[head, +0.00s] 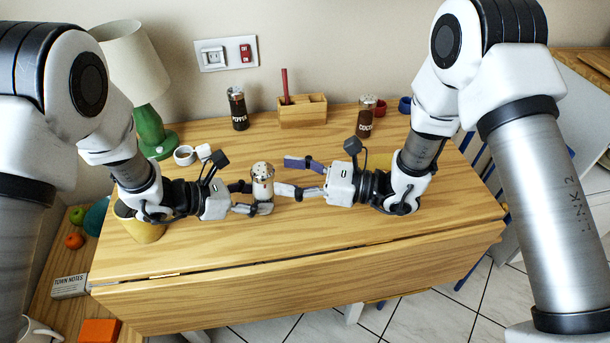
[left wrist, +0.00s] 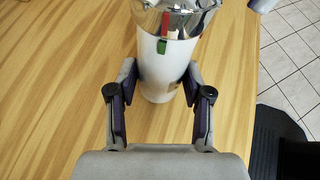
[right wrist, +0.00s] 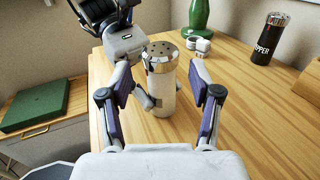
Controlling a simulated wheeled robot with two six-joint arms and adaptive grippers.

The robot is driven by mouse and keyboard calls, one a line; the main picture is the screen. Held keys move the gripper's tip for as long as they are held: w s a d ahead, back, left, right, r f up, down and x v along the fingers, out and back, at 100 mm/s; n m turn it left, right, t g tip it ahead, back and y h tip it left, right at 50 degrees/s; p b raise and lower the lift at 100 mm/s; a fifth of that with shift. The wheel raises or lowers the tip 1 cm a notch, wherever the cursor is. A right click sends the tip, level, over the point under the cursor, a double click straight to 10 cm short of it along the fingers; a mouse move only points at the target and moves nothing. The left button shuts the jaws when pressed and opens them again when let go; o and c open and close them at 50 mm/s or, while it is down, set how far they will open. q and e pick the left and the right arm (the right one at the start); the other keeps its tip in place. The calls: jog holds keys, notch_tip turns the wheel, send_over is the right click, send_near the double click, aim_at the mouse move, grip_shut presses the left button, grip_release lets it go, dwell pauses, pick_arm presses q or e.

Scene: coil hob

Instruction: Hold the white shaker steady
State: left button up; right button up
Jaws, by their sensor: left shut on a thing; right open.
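The white shaker (head: 263,185) has a shiny metal top and is upright over the middle of the table (head: 330,225). My left gripper (head: 256,198) is shut on the shaker's body from the left. In the left wrist view the shaker (left wrist: 165,70) is between the two fingers. Whether its base touches the table is hard to tell. My right gripper (head: 294,176) is open and empty, just right of the shaker, its fingers pointing at it. In the right wrist view the shaker (right wrist: 161,92) is ahead, between the open fingers, with holes in its metal top.
A pepper shaker (head: 238,108), a wooden box (head: 303,109) and a dark brown shaker (head: 366,117) stand along the back. A green lamp (head: 150,128) and white rings (head: 185,155) are at the back left. The table's front is clear.

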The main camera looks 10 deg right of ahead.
jog(key=v, duration=0.4)
pick_arm(q)
jog(key=o, duration=1.2)
jog(key=p+v, duration=0.2)
jog(key=v, duration=0.6)
jog(key=shift+p, duration=0.4)
jog(key=shift+o, duration=0.7)
pick_arm(e)
notch_tip(320, 180, up, 3)
jog(key=shift+f, duration=0.2)
